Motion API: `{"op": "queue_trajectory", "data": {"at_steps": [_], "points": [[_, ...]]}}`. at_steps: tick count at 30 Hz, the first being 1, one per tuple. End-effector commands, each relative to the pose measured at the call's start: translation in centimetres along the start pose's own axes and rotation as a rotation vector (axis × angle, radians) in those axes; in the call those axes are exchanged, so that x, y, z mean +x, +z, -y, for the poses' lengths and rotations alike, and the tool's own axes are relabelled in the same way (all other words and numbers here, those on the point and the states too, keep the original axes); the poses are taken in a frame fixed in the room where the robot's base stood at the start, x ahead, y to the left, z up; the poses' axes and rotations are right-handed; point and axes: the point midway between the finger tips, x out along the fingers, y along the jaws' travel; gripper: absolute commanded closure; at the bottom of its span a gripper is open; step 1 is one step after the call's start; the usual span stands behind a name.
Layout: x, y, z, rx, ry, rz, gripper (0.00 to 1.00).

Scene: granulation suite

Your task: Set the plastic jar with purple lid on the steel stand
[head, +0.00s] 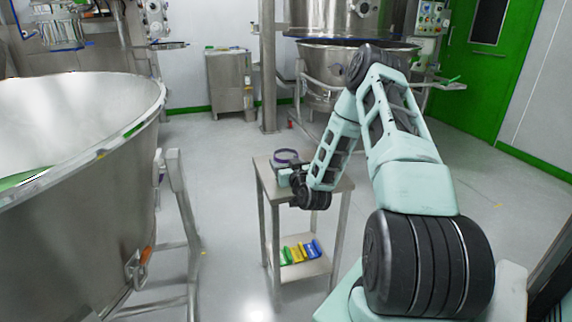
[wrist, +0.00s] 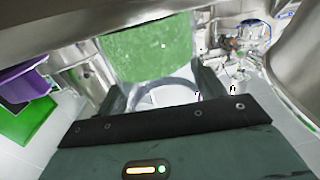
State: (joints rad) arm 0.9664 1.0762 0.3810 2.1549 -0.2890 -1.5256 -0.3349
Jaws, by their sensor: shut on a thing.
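The plastic jar with its purple lid (head: 286,156) shows in the head view over the back left part of the steel stand's top (head: 338,186). I cannot tell whether its base touches the top. My gripper (head: 287,177) is low at the stand, at the near side of the jar, and partly hidden by my wrist. In the wrist view the gripper (wrist: 160,92) is shut on the jar, whose clear curved wall (wrist: 165,88) shows between the fingers. The jar's lower part is mostly hidden in the head view.
Several blue, yellow and green items (head: 300,251) lie on the stand's lower shelf (head: 312,268). A large steel bowl (head: 85,200) stands at the left. A steel cabinet (head: 230,82) and a steel vessel (head: 325,62) are behind. The floor right of the stand is clear.

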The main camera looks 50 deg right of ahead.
Motion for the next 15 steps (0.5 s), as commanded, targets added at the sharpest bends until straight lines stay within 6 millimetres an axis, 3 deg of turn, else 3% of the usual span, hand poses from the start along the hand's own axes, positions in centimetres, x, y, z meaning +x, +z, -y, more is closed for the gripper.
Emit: {"op": "queue_trajectory", "data": {"at_steps": [5, 6, 8, 15], "points": [[0.00, 0.26, 0.03, 0.000, 0.000, 0.000, 0.57], [-0.01, 0.25, 0.03, 0.000, 0.000, 0.000, 0.26], [-0.01, 0.19, 0.02, 0.000, 0.000, 0.000, 0.09], [-0.01, 0.18, 0.01, 0.000, 0.000, 0.000, 0.09]]}}
